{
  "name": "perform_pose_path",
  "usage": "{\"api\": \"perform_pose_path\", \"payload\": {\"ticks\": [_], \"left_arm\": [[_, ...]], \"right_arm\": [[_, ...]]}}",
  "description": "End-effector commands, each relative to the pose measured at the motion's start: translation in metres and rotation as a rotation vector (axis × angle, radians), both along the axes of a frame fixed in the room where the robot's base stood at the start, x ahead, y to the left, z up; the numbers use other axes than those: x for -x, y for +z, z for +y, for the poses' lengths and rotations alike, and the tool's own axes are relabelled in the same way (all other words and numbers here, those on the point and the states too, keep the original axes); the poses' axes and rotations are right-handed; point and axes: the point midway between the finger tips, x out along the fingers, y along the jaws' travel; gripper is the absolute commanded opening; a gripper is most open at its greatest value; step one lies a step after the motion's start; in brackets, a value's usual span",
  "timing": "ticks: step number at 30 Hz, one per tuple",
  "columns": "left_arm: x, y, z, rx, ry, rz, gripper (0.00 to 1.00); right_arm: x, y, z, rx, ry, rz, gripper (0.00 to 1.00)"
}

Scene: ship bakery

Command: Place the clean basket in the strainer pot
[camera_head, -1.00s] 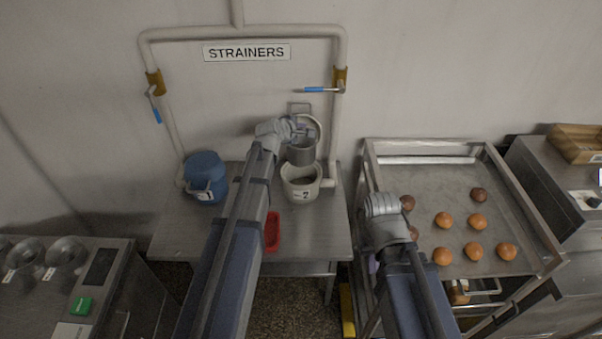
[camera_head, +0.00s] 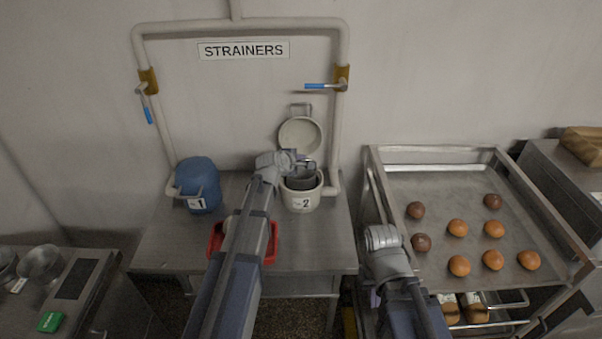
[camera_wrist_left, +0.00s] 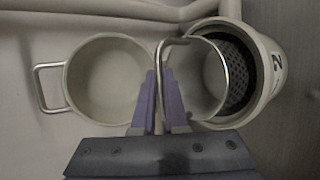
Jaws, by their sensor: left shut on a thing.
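The grey metal basket (camera_head: 302,183) sits inside the white strainer pot marked 2 (camera_head: 301,203), with only its upper part showing in the head view. In the left wrist view its perforated bottom (camera_wrist_left: 236,80) shows inside the pot (camera_wrist_left: 272,75). My left gripper (camera_head: 304,165) is above the pot, shut on the basket's wire handle (camera_wrist_left: 190,40). In the left wrist view the fingers (camera_wrist_left: 158,95) close around that handle. My right arm hangs by the tray rack, and its fingers cannot be made out. Whether the basket rests on the pot's bottom is hidden.
The pot's round lid (camera_head: 300,135) stands open behind it against the wall. A blue-covered pot marked 1 (camera_head: 199,187) and a red tray (camera_head: 270,257) share the steel table (camera_head: 160,240). A pipe stands right of pot 2. A rack with buns (camera_head: 440,185) is at right.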

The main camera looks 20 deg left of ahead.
Motion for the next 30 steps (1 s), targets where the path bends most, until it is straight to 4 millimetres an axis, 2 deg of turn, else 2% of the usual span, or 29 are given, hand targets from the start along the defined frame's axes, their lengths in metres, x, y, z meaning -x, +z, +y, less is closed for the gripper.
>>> {"api": "perform_pose_path", "payload": {"ticks": [1,7,21,22,30], "left_arm": [[0.0,-0.011,0.0,0.0,0.0,0.0,0.0],[0.0,-0.038,0.0,0.0,0.0,0.0,0.0],[0.0,-0.043,0.0,0.0,0.0,0.0,0.0],[0.0,-0.042,0.0,0.0,0.0,0.0,0.13],[0.0,-0.041,0.0,0.0,0.0,0.0,0.4]], "right_arm": [[0.0,-0.011,0.0,0.0,0.0,0.0,0.0],[0.0,-0.038,0.0,0.0,0.0,0.0,0.0],[0.0,-0.043,0.0,0.0,0.0,0.0,0.0],[0.0,-0.042,0.0,0.0,0.0,0.0,0.0],[0.0,-0.041,0.0,0.0,0.0,0.0,0.0]]}}
